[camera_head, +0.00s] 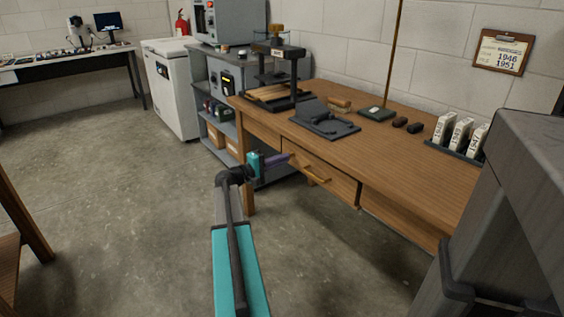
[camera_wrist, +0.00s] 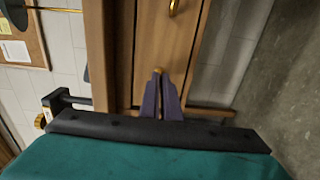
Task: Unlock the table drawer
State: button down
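The table drawer (camera_head: 333,181) is closed in the front of the wooden table, with a curved brass handle (camera_head: 318,177). The drawer front (camera_wrist: 165,45) and its handle (camera_wrist: 174,8) also show in the wrist view, turned sideways. My gripper (camera_head: 287,158) is at the drawer's left part, its purple fingers pointing at the front. In the wrist view my fingers (camera_wrist: 158,82) are close together around a small brass piece, which looks like a key (camera_wrist: 157,71). Its tip is at the drawer front. The lock is hidden, and I cannot tell whether the key is in it.
A grey shelf (camera_head: 212,95) stands left of the table. The floor (camera_head: 120,200) in front is clear.

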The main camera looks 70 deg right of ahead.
jog(key=shift+s, duration=0.1)
jog(key=c, duration=2)
grip_release()
jog(key=shift+a, duration=0.1)
jog(key=p+v, duration=0.2)
jog(key=v, duration=1.1)
jog(key=shift+a, duration=0.25)
